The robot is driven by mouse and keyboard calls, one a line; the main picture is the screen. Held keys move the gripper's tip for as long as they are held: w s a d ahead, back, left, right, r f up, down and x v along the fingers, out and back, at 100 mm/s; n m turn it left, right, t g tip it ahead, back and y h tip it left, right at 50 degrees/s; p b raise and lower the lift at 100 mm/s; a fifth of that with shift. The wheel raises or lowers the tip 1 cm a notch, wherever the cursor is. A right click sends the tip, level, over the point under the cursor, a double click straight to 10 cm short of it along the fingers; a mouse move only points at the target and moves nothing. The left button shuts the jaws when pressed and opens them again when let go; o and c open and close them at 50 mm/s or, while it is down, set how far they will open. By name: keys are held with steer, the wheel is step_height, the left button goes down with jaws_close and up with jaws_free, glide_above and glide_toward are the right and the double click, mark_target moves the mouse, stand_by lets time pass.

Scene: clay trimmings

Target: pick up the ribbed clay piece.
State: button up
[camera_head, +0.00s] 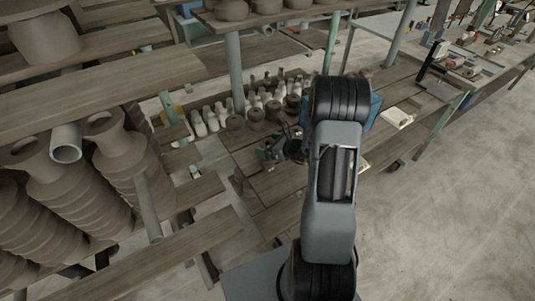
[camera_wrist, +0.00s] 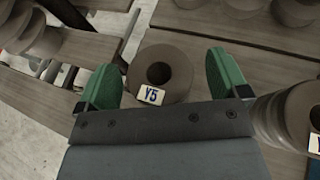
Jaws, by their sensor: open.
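My gripper (camera_wrist: 163,75) is open, its two green fingers spread in the wrist view. A round brown clay piece (camera_wrist: 178,58) with a dark central hole and a white tag reading Y5 shows between and just beyond the fingers; I cannot tell whether they reach down around it. A second clay piece (camera_wrist: 270,122), its side apparently ribbed, stands at the right, partly behind the right finger and gripper body; its tag is cut off by the frame. Which one is the ribbed piece is not certain. In the head view my gripper (camera_head: 277,152) is small above the plank table, its fingers unclear.
More clay pieces (camera_wrist: 293,10) stand along the top of the wrist view. Stacked ribbed clay vessels (camera_head: 75,205) fill the left of the head view. A shelf post (camera_head: 234,70) rises behind my gripper. Bare plank (camera_wrist: 225,35) shows between pieces; open floor (camera_head: 450,170) lies right.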

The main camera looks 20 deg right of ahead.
steer(key=shift+w+a+f, duration=0.15)
steer(key=shift+w, duration=0.1)
jaws_close()
stand_by(0.8)
